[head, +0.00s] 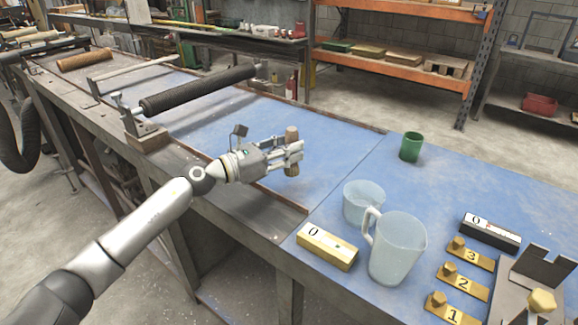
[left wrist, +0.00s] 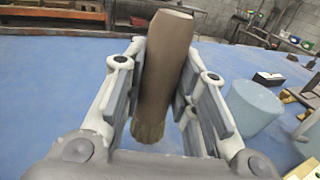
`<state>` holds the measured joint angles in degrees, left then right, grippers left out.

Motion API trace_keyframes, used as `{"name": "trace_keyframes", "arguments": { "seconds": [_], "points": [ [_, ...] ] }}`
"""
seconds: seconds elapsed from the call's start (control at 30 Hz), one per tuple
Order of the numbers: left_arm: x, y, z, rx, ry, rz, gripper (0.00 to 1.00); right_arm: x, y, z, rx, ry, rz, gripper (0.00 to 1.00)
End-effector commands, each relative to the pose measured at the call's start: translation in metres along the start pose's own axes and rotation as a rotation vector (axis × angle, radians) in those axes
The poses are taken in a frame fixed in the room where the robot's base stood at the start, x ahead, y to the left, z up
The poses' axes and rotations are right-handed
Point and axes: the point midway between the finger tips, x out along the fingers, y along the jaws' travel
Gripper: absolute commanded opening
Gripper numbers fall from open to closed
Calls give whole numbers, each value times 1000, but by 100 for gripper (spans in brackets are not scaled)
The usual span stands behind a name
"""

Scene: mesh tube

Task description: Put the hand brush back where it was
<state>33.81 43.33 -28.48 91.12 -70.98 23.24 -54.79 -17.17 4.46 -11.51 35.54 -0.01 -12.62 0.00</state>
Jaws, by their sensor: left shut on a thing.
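The hand brush (head: 292,134) is an upright, brownish, rounded piece held between the fingers of my left gripper (head: 294,153). Its top sticks out above the fingers and a short lower end shows below them. In the left wrist view the hand brush (left wrist: 166,62) stands slightly tilted between both fingers, wider at the top. My left gripper is shut on it over the blue bench top (head: 345,142); its height above the surface is hard to tell. My right gripper is not in view.
A dark mesh tube (head: 200,91) lies on a roller stand behind the gripper. To the right stand a cup (head: 363,203), a jug (head: 398,250), a green cup (head: 411,147), a yellow "0" block (head: 327,246) and numbered brass blocks (head: 462,287). Blue bench beyond the gripper is clear.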

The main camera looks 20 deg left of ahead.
Motion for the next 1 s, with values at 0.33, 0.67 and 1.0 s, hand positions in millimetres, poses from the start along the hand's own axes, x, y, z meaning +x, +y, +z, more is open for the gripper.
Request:
{"name": "trace_keyframes", "arguments": {
  "seconds": [0.33,0.67,1.0],
  "points": [
    [5,6,-34,-3,-2,0,0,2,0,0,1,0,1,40],
    [4,6,-39,1,-2,0,0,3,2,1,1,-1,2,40],
    [4,6,-42,0,0,0,48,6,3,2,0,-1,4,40]
  ]
}}
